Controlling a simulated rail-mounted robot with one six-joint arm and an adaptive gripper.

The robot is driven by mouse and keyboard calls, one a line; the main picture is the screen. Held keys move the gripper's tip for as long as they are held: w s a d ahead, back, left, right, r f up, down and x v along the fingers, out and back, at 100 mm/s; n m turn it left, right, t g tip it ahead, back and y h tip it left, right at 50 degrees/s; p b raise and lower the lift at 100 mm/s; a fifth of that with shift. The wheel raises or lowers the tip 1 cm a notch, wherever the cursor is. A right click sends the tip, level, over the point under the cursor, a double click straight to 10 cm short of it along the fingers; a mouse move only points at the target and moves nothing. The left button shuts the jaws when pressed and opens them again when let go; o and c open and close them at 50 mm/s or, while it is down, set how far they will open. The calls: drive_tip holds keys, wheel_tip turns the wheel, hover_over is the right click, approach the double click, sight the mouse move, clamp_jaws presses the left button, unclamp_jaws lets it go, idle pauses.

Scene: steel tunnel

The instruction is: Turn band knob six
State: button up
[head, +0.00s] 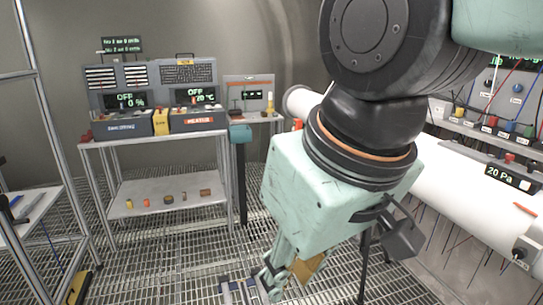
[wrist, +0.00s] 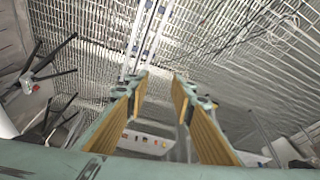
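I cannot pick out band knob six in either view; no numbered row of knobs is legible. My gripper (head: 290,275) hangs low at the bottom middle of the head view, pointing down over the grated floor. In the wrist view my gripper (wrist: 160,84) shows two fingers with yellow ribbed pads, set apart with nothing between them. It is open and touches nothing that I can see. My arm hides the middle right of the head view.
A metal cart (head: 147,141) with display units stands at the left back; small parts lie on its lower shelf (head: 165,197). A white pipe (head: 470,185) with a 20 Pa display (head: 508,178) runs along the right. A panel with coloured sockets (head: 490,122) is above it.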

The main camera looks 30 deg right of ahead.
drive_tip(key=shift+w, duration=0.25)
drive_tip(key=shift+o, duration=0.6)
drive_tip(key=shift+o, duration=1)
drive_tip(key=w+d+r+n+g+h+p, duration=0.25)
drive_tip(key=w+d+g+h+p, duration=0.2)
drive_tip(key=w+d, duration=1.3)
drive_tip(key=w+d+r+n+g+h+p, duration=0.25)
drive_tip(key=w+d+n+h+p, duration=0.2)
drive_tip(key=w+d, duration=1.25)
drive_tip(key=w+d+f+n+g+h+p, duration=0.15)
drive_tip(key=w+d+f, duration=0.3)
drive_tip(key=d, duration=0.55)
drive_tip(key=w+d+f+n+g+h+p, duration=0.1)
drive_tip(key=w+d+f+n+h+p, duration=0.25)
drive_tip(key=d, duration=0.65)
drive_tip(key=w+d+f+n+h+p, duration=0.1)
drive_tip(key=w+d+f+n+p, duration=0.1)
drive_tip(key=d+f, duration=0.4)
drive_tip(key=w+d+f+n+t+h+p, duration=0.1)
drive_tip(key=w+d+f+n+h+p, duration=0.1)
drive_tip(key=w+d+f, duration=0.2)
drive_tip(key=d+f, duration=0.3)
drive_tip(key=f, duration=0.4)
drive_tip(key=shift+w+d, duration=0.2)
drive_tip(key=shift+w, duration=0.2)
